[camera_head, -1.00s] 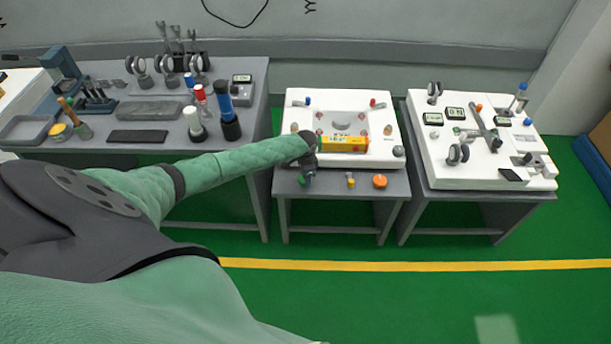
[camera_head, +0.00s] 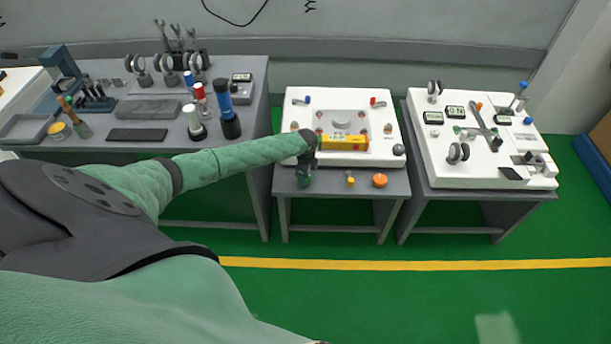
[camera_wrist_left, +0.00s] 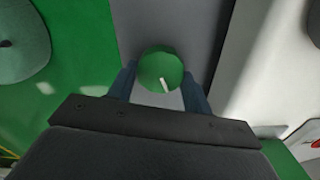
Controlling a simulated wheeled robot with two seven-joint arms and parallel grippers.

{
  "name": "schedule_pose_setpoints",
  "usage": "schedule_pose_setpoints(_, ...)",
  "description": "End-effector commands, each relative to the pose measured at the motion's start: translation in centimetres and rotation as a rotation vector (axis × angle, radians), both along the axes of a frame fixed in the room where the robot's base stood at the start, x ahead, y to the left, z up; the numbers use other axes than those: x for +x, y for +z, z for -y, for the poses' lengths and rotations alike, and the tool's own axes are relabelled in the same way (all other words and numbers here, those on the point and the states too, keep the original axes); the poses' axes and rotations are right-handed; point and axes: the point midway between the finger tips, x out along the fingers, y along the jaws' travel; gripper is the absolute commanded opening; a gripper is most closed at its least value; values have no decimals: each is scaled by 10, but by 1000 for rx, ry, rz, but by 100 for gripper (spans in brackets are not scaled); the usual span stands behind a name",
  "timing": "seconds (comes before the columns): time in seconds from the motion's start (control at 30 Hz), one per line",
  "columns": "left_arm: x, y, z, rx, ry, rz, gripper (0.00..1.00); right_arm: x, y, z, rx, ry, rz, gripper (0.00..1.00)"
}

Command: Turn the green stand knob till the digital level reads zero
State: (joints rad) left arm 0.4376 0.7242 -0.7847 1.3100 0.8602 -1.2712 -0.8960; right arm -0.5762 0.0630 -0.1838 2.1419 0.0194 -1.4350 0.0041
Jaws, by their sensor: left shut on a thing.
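The green stand knob (camera_wrist_left: 160,68) is round with a white mark on its face. It sits between the two dark fingers of my left gripper (camera_wrist_left: 160,86) in the left wrist view. In the head view my left gripper (camera_head: 305,174) is at the front left edge of the middle table, shut on the knob, which it mostly hides. A yellow and red bar (camera_head: 344,143), possibly a level, lies across the white stand plate (camera_head: 296,97). Small displays (camera_head: 455,112) show on the right-hand white board; I cannot read them reliably. My right gripper is not in view.
An orange knob (camera_head: 380,180) and a small yellow piece (camera_head: 350,179) are at the middle table's front edge. The left bench (camera_head: 250,75) holds bottles and tools. The right board (camera_head: 500,176) holds several fittings. The green floor in front is clear.

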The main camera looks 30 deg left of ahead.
Motion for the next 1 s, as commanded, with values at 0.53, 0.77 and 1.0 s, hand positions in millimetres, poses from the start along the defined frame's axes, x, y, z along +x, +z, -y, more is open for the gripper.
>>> schedule_pose_setpoints(0.53, 0, 0, -1, 1, -2, 0, 72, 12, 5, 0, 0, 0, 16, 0)
schedule_pose_setpoints(0.77, 0, 1, 0, 1, -2, 0, 72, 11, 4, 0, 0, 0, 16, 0)
schedule_pose_setpoints(1.0, 0, 23, -1, 1, -3, 2, 72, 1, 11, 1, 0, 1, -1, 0)
